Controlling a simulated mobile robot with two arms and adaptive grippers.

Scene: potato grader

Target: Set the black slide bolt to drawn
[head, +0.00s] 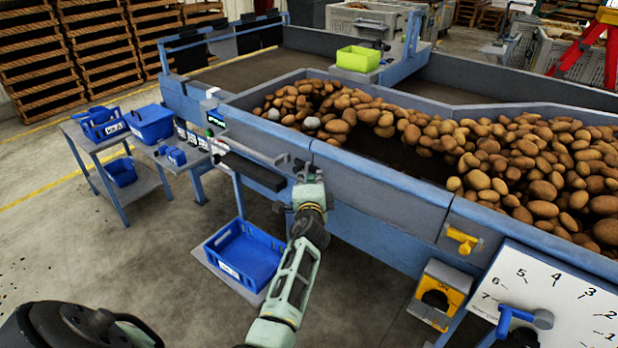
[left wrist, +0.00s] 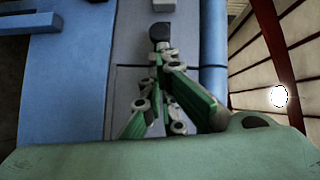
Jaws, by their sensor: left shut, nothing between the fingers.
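My left gripper (head: 306,172) is at the front wall of the grader, near a joint between two wall panels. It also shows in the left wrist view (left wrist: 157,62), with its green fingers closed together and nothing between them. A small black knob (left wrist: 161,32), which looks like part of the black slide bolt, shows just beyond the fingertips in the left wrist view. I cannot tell whether the fingertips touch it. The rest of the bolt is not clear, and in the head view the gripper and arm cover that spot. My right gripper is not in view.
Potatoes fill much of the grader bed behind the blue-grey wall (head: 385,185). A yellow handle (head: 463,240), a yellow switch box (head: 439,293) and a numbered dial plate (head: 560,295) are at right. A blue crate (head: 243,255) stands low, left of my arm.

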